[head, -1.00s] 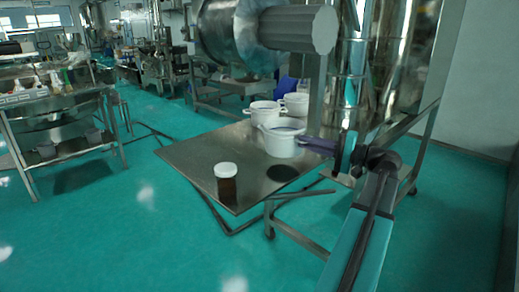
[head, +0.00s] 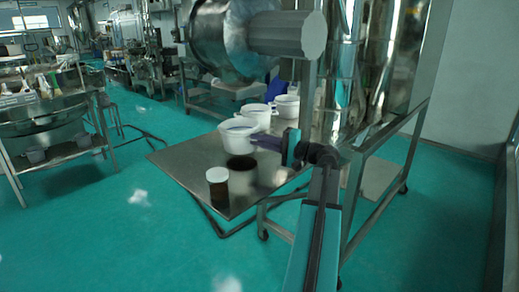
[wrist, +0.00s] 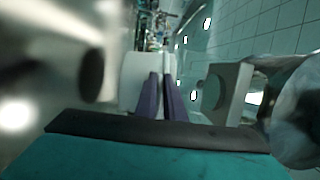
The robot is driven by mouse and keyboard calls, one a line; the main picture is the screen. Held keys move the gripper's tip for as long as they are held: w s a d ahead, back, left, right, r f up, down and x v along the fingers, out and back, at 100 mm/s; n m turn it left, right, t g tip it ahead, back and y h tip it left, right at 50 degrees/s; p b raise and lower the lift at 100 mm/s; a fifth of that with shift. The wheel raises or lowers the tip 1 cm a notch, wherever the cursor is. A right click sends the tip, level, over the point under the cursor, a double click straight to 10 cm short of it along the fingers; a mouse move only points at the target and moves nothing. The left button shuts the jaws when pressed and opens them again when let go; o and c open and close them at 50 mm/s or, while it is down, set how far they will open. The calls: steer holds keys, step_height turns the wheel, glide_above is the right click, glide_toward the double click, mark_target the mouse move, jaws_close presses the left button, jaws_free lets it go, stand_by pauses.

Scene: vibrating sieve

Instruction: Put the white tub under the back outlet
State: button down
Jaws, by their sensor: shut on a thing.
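My gripper (head: 257,139) has purple fingers and is shut on the side of a white tub (head: 238,131). The tub looks upright and hangs above the metal table, with a dark round shadow below it. In the wrist view the fingers (wrist: 160,97) reach the pale tub (wrist: 133,72). Two more white tubs, a middle one (head: 262,117) and a far one (head: 287,107), stand behind the held tub. I cannot tell for sure which part of the machine is the back outlet.
A dark jar with a white lid (head: 217,188) stands near the front of the metal table (head: 180,157). A steel drum (head: 220,35) with a grey cylinder (head: 290,36) overhangs the table. Steel columns (head: 350,70) stand to the right. The table's left part is clear.

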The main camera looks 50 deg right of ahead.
stand_by(0.3)
steer(key=shift+f, duration=1.75)
steer(key=c, duration=1.9)
jaws_free()
steer(key=shift+o, duration=0.2)
steer(key=b+v, duration=0.1)
steer(key=v, duration=1.1)
